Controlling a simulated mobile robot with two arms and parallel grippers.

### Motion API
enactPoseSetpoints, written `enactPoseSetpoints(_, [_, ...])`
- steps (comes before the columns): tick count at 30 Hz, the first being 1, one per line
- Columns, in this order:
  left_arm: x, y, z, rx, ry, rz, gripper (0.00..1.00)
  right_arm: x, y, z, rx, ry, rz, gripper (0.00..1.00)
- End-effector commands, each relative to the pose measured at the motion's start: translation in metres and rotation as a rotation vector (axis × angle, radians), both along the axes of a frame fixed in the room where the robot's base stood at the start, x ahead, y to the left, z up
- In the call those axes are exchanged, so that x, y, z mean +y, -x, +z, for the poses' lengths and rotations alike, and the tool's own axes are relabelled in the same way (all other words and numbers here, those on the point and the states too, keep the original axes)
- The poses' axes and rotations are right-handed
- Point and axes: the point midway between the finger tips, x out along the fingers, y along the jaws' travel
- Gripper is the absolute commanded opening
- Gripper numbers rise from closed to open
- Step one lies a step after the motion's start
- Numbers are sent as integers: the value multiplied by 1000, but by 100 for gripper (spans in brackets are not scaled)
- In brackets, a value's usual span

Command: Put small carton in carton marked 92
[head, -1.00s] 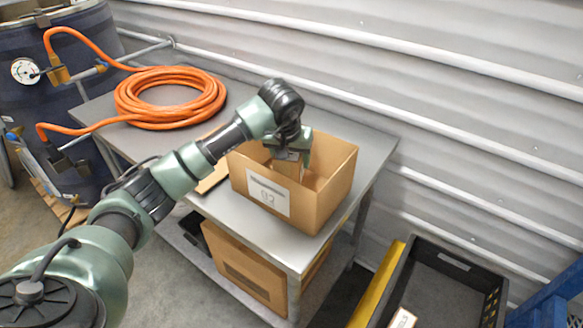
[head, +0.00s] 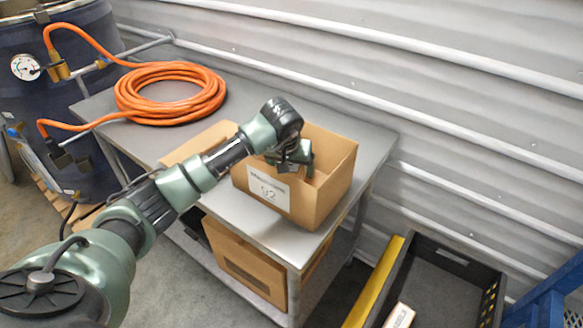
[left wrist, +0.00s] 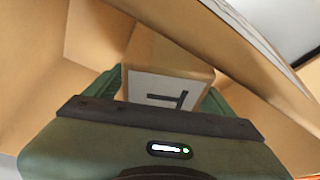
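The open carton marked 92 (head: 315,205) stands on the metal table, its white label facing front. My left gripper (head: 294,165) is lowered into its opening. In the left wrist view the small carton (left wrist: 165,60), brown with a white label bearing a dark mark, sits between the two fingers of my left gripper (left wrist: 165,95). The fingers appear to touch its sides. Walls of the carton marked 92 (left wrist: 35,70) surround it there. In the head view the small carton is hidden behind the gripper and carton wall; whether it touches the floor of the carton cannot be told. My right gripper is not in view.
An orange hose coil (head: 170,92) lies at the back left of the table (head: 240,86). A flat brown cardboard piece (head: 200,143) is beside the carton. Another carton (head: 245,262) is on the lower shelf. A dark crate (head: 450,262) stands at lower right; a corrugated wall is behind.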

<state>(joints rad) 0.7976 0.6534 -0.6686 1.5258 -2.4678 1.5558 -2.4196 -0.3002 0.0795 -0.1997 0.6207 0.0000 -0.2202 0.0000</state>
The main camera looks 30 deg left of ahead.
Motion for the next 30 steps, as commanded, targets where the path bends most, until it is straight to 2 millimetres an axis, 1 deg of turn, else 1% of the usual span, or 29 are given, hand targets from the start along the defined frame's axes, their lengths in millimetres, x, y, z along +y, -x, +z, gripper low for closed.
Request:
enactPoseSetpoints(6, [0, 0, 2, 0, 1, 0, 84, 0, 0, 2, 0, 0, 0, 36])
enactPoseSetpoints(8, [-1, 0, 6, 0, 1, 0, 84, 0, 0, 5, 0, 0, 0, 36])
enactPoseSetpoints(11, [0, 3, 14, -4, 0, 1, 84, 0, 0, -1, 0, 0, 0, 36])
enactPoseSetpoints(14, [-2, 10, 32, -6, -2, -2, 84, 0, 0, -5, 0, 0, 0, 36])
enactPoseSetpoints(21, [-8, 30, 80, -6, -2, 0, 84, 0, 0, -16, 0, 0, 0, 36])
enactPoseSetpoints(24, [-9, 36, 96, -5, 0, 0, 84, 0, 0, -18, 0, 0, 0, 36])
enactPoseSetpoints(27, [-11, 41, 106, -3, -1, 0, 84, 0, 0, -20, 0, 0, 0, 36])
enactPoseSetpoints(30, [-11, 44, 112, 0, 0, 0, 84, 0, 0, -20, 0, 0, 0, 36])
